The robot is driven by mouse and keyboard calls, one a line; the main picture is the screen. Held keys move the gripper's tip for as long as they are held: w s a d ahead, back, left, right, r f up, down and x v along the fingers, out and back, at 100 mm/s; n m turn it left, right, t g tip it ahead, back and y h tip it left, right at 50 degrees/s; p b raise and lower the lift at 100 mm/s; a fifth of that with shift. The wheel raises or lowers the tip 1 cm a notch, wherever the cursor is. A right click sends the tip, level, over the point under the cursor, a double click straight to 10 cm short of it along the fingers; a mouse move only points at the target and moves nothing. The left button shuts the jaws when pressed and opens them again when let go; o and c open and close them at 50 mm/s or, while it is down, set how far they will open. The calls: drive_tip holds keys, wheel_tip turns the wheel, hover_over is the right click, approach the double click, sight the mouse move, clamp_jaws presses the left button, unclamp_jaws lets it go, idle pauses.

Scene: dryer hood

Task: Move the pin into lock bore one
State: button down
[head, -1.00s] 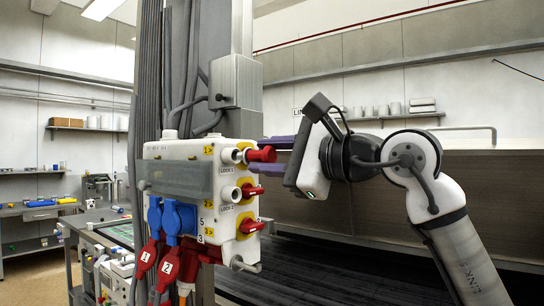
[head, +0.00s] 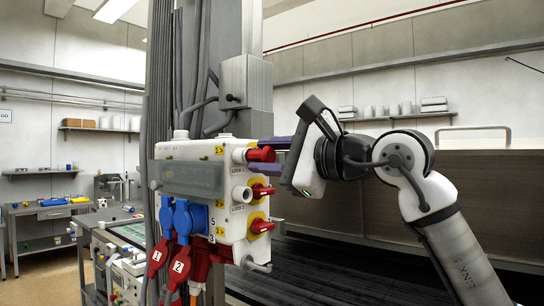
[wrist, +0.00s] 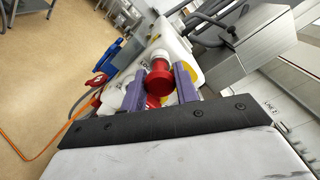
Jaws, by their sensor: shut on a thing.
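The pin has a red head (head: 261,154), which also shows in the wrist view (wrist: 158,82). My gripper (wrist: 165,84) is shut on this head with its two purple fingers, one on each side. In the head view my gripper (head: 276,155) is at the right side of the white panel box (head: 190,150). Lock bore one (head: 239,155) is the upper white round socket, labelled LOCK 1. The pin head is just to its right, roughly level with it. The pin's shank is mostly hidden, so I cannot tell whether its tip is inside the bore.
Lock bore two (head: 241,194) is lower on the box, with red switches on yellow plates (head: 259,225) beside it. Blue plugs (head: 183,216) and red plugs (head: 180,264) hang below. A grey box (head: 245,82) and cables are above. Free room lies right of the panel.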

drive_tip(key=c, duration=1)
unclamp_jaws()
drive_tip(key=b+v, duration=0.4)
drive_tip(key=v, duration=0.9)
drive_tip(key=shift+s+d, duration=0.3)
